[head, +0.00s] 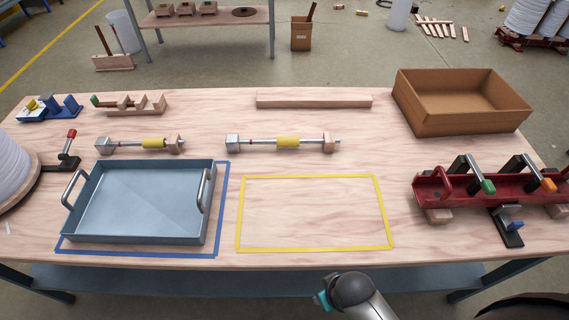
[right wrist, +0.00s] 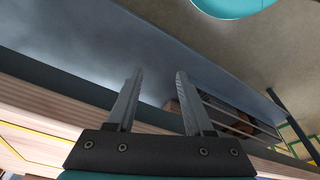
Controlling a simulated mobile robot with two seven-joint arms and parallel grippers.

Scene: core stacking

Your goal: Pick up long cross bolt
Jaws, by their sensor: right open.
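Two metal bolts with yellow sleeves lie crosswise on supports near the middle of the wooden table. The longer bolt (head: 287,142) is on the right, with a block under each end. The shorter bolt (head: 152,143) is on the left, behind the blue tray. My right gripper (right wrist: 159,75) is open in the right wrist view, with nothing between its fingers. The table edge and a shelf surface show behind them, and no bolt is visible there. Part of my arm shows at the bottom of the head view, well in front of the bolts. My left gripper is not in view.
The blue tray (head: 140,204) stands inside a blue outline. A yellow outline (head: 312,248) beside it encloses bare table. A cardboard box (head: 455,120) stands at back right, a red clamp fixture (head: 455,192) at right, a wooden bar (head: 314,100) at the back.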

